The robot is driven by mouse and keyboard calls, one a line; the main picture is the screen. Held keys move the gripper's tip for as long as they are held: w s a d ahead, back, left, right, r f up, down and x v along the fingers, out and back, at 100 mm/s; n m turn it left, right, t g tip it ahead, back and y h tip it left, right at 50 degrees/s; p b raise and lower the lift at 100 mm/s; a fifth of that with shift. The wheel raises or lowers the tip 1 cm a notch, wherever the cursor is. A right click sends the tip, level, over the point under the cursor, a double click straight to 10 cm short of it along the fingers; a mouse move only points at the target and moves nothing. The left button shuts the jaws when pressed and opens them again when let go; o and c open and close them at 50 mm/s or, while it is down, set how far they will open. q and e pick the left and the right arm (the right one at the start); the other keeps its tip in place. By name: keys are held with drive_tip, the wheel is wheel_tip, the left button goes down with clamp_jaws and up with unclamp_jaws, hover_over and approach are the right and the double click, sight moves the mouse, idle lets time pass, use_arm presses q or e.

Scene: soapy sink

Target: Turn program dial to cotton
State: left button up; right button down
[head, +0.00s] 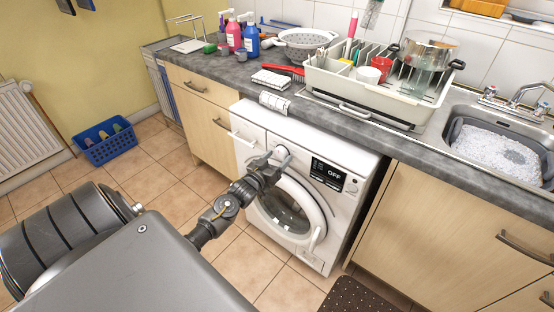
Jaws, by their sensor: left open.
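A white washing machine (334,222) stands under the grey worktop, its round door (285,208) shut. Its program dial (281,153) is on the upper front panel, left of a black display (327,174) that reads OFF. My left gripper (270,160) is open at the dial, with its fingers close to or around it; I cannot tell whether they touch it. The gripper hides part of the dial, and I cannot read its program marks. My right gripper is not in view.
A cream dish rack (360,108) with dishes and a pot stands on the worktop above the machine. A soapy sink (500,150) is at the right. A blue basket (106,143) sits on the floor at the left. A dark mat (360,296) lies in front.

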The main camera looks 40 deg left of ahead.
use_arm(q)
drive_tip(key=shift+d, duration=0.1)
drive_tip(key=c, duration=1)
drive_tip(key=shift+m, duration=0.3)
drive_tip(key=m, duration=0.4)
drive_tip(key=shift+a, duration=0.2)
drive_tip(key=shift+a+m+t+h, duration=0.1)
drive_tip(key=shift+m+t+h, duration=0.2)
drive_tip(key=shift+m, duration=2.5)
drive_tip(key=o, duration=1)
